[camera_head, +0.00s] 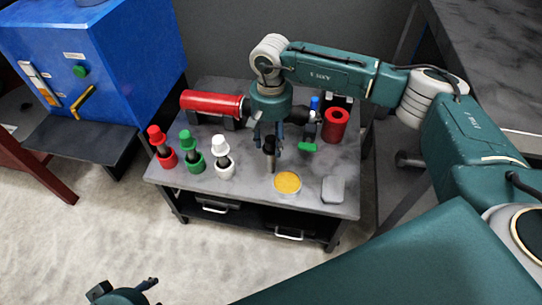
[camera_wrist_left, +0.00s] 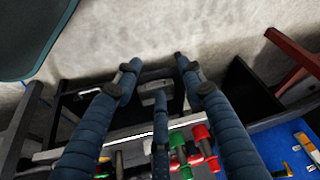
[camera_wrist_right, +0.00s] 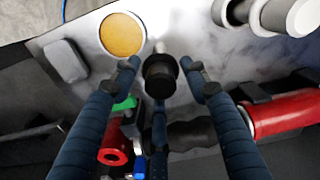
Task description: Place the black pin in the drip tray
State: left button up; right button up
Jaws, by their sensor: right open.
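The black pin (camera_head: 269,146), with a black head and a thin grey shaft, points downward above or on the grey table; I cannot tell if it touches. In the right wrist view the pin (camera_wrist_right: 159,76) lies between the spread fingers of my right gripper (camera_wrist_right: 162,66). My right gripper (camera_head: 267,142) is open around the pin's head. A dark flat tray (camera_head: 82,138) projects from the blue machine and appears to be the drip tray; its dark edge shows in the left wrist view (camera_wrist_left: 250,92). My left gripper (camera_head: 150,284) is open and empty, low over the floor.
Red (camera_head: 162,147), green (camera_head: 191,152) and white (camera_head: 222,157) pins stand in matching holders at the table's left. A yellow round dish (camera_head: 287,183) and grey block (camera_head: 333,189) lie in front.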

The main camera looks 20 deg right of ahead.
aim_at(271, 159)
notch_tip(271, 159, down, 4)
jog(key=shift+f+b, duration=0.1)
jog(key=shift+b, duration=0.2)
notch_tip(271, 159, down, 4)
jog(key=shift+f+b, duration=0.15)
jog(key=shift+b, duration=0.3)
jog(key=shift+f, duration=0.25)
grip_shut()
pick_arm(q)
jog(key=w+d+r+t+h, duration=0.1)
jog(key=w+d+r+t, duration=0.2)
jog(key=w, duration=0.6)
jog(key=shift+w+r+t, duration=0.35)
jog(key=shift+r+t, duration=0.45)
jog(key=shift+r, duration=0.15)
jog(key=shift+d, duration=0.1)
pick_arm(e)
jog(key=shift+w+r, duration=0.1)
jog(key=shift+r, duration=0.05)
